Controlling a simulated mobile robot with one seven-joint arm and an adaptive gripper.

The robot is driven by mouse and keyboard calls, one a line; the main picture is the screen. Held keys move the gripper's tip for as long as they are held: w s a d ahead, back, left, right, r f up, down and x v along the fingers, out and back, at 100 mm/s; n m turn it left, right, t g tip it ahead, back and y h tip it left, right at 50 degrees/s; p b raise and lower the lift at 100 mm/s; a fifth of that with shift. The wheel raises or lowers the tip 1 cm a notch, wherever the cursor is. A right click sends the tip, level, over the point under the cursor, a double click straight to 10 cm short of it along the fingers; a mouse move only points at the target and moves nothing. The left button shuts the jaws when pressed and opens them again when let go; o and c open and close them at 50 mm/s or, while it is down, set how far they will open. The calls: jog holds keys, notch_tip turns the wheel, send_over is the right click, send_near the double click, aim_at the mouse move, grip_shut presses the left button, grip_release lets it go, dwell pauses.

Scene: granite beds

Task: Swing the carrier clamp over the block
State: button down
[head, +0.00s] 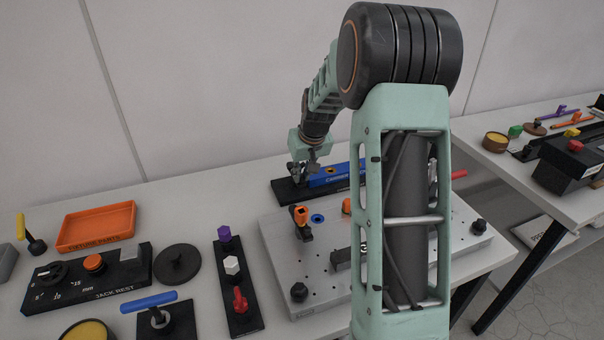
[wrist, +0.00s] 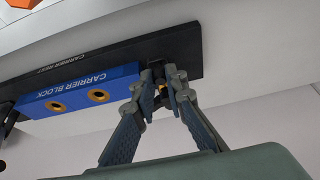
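The blue carrier block (head: 340,177) lies along the black carrier rest (head: 285,190) at the back of the bench. In the wrist view the block (wrist: 80,90) shows two gold-ringed holes and its label, and the rest (wrist: 180,55) extends past its end. My gripper (head: 309,172) is low over the end of the rest, beside the block's left end. In the wrist view my fingertips (wrist: 160,88) straddle a small dark post-like part with a gold spot, possibly the carrier clamp (wrist: 158,72). The fingers are partly apart; whether they touch it is unclear. My arm hides the block's right end.
A grey fixture plate (head: 280,255) with orange and black fittings lies in front of the rest. An orange tray (head: 95,227), a jack rest (head: 90,277) and a strip of coloured knobs (head: 238,300) stand to the left. A red handle (head: 458,175) shows right of my arm.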

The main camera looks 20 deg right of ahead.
dwell(0.4)
jog(key=shift+a+m+h+b, duration=0.35)
jog(key=shift+a+m+h, duration=0.2)
jog(key=shift+m, duration=0.65)
jog(key=shift+w+a+m+h, duration=0.2)
jog(key=shift+a+m+h, duration=0.15)
jog(key=shift+m, duration=0.75)
jog(key=c, duration=2)
grip_release()
jog(key=shift+o, duration=0.2)
jog(key=v, duration=1.2)
